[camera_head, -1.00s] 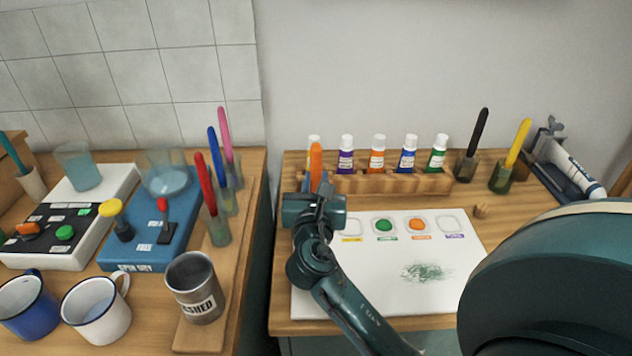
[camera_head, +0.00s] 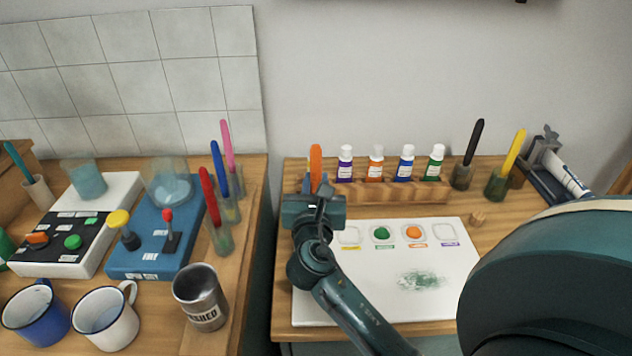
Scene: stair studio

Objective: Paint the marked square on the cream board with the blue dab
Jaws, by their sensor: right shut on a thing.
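The cream board (camera_head: 455,280) lies flat on the right-hand table. Its far edge has a row of wells: a green dab (camera_head: 381,233), an orange dab (camera_head: 413,232) and pale wells at either end. A green scribbled patch (camera_head: 420,280) is on the board's middle. No blue dab shows, and my right arm covers the board's left part. I cannot make out a marked square. My right gripper (camera_head: 314,205) is shut on an orange-handled brush (camera_head: 316,162), held roughly upright over the board's far left corner. The brush tip is hidden. My left gripper is out of view.
A wooden rack (camera_head: 385,193) with paint tubes stands behind the board. Black (camera_head: 470,150) and yellow (camera_head: 513,150) brushes stand in cups to its right. The left table holds red, blue and pink brushes, a tin cup (camera_head: 200,298) and mugs. A gap separates the tables.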

